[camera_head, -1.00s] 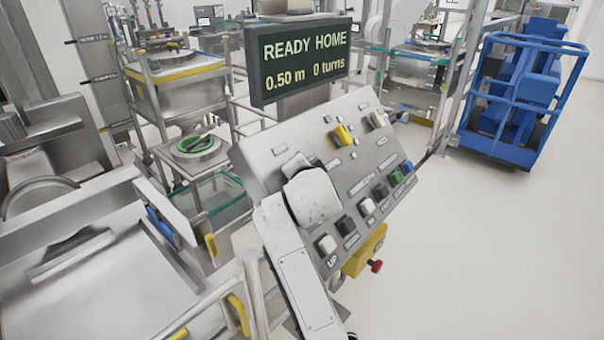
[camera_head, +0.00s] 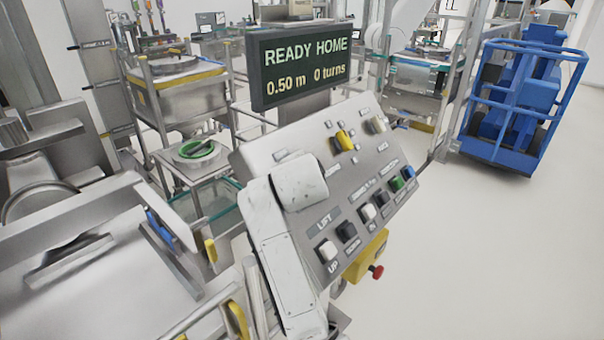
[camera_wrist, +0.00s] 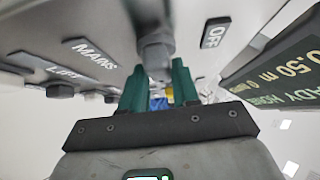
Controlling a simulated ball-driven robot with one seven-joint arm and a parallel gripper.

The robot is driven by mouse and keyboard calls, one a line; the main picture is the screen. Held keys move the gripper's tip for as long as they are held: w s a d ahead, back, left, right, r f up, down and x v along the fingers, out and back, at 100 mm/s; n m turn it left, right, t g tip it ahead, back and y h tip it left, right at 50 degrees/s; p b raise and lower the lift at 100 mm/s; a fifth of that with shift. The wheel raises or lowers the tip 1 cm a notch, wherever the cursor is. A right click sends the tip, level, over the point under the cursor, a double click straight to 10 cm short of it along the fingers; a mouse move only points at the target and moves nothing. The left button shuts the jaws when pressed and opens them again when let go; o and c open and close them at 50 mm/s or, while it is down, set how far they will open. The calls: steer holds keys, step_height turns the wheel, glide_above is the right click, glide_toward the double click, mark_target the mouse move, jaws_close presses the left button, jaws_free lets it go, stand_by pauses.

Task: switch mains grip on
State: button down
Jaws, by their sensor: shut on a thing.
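The mains grip (camera_wrist: 155,50) is a grey knob on the control panel's face, seen in the wrist view between the MAINS label (camera_wrist: 93,52) and the OFF label (camera_wrist: 215,32). My gripper (camera_wrist: 158,80) has its two green fingers on either side of the knob, shut on it. Which way the knob is turned is hard to tell. In the head view my white arm covers the left part of the control panel (camera_head: 350,185), so the grip and my fingers are hidden there.
The display (camera_head: 300,65) above the panel reads READY HOME, 0.50 m, 0 turns. The panel carries a yellow knob (camera_head: 345,140) and several push buttons. A yellow box with a red button (camera_head: 376,271) hangs below. A blue cart (camera_head: 525,100) stands right; the floor before it is clear.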

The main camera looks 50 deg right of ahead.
steer(key=c, duration=0.9)
jaws_free()
steer(key=b+v, duration=0.1)
steer(key=v, duration=0.9)
steer(key=shift+s+a+r+b, duration=0.15)
steer(key=shift+a+r+b, duration=0.05)
steer(key=shift+a+b, duration=0.1)
